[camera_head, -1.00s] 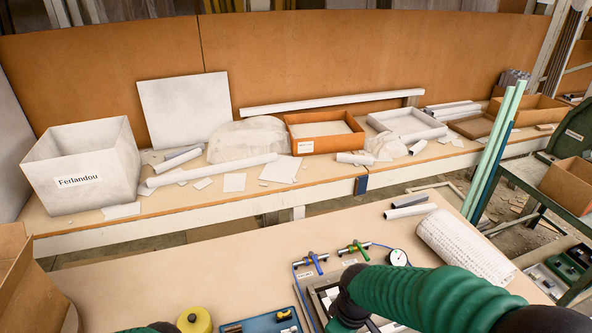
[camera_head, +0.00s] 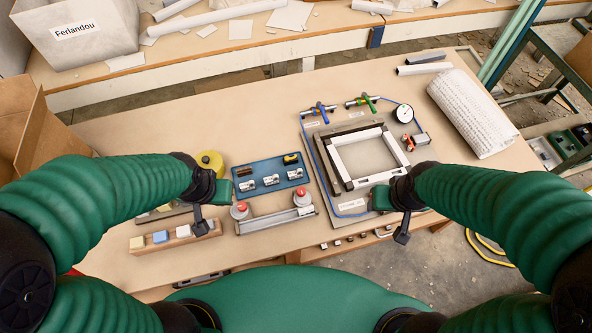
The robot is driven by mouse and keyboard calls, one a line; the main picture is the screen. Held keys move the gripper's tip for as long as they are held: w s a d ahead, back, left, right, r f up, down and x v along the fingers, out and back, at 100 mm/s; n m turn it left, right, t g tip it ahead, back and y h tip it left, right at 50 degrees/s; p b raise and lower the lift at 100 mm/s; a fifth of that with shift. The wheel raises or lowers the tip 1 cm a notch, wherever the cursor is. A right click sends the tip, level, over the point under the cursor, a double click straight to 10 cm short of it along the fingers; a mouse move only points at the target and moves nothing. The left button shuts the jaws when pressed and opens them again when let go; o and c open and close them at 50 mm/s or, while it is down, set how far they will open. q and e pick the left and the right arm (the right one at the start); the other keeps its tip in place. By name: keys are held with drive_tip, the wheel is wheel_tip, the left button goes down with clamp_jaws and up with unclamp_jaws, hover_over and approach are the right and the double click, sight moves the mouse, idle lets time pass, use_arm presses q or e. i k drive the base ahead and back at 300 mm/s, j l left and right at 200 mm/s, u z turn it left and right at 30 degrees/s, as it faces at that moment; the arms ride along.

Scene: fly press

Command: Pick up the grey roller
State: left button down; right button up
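Two short tubes lie side by side near the back right edge of the work table: a light grey one (camera_head: 424,69) and a darker grey one (camera_head: 427,58). I cannot tell for certain which is the grey roller. My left gripper (camera_head: 201,228) hangs over the table's left part, beside a block with small coloured pieces (camera_head: 161,237). My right gripper (camera_head: 402,234) is near the front right corner of a square frame (camera_head: 368,156). Both are far from the tubes. Their fingers are too small and dark to judge their opening; nothing shows held in them.
A white textured roll (camera_head: 472,113) lies at the table's right. A blue tray (camera_head: 270,173), a rail with red knobs (camera_head: 275,219), a dial gauge (camera_head: 404,113) and a yellow round item (camera_head: 210,162) crowd the middle. The table's back left is clear.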

sight(292, 175)
drive_tip(key=k+j+z, duration=0.15)
drive_tip(key=j, duration=0.15)
drive_tip(key=k+j+z, duration=0.1)
drive_tip(key=j, duration=0.25)
drive_tip(key=k+j+z, duration=0.15)
drive_tip(key=i+l+u, duration=0.25)
drive_tip(key=l, duration=0.4)
drive_tip(key=l+u, duration=0.25)
drive_tip(key=l, duration=0.4)
drive_tip(key=l+u, duration=0.25)
drive_tip(key=l, duration=0.45)
drive_tip(key=i+j+u, duration=0.15)
drive_tip(key=u, duration=0.3)
drive_tip(key=i+u, duration=0.15)
drive_tip(key=u, duration=0.25)
drive_tip(key=i+j+u, duration=0.1)
drive_tip(key=u, duration=0.35)
drive_tip(key=i+l, duration=0.05)
drive_tip(key=i, duration=0.05)
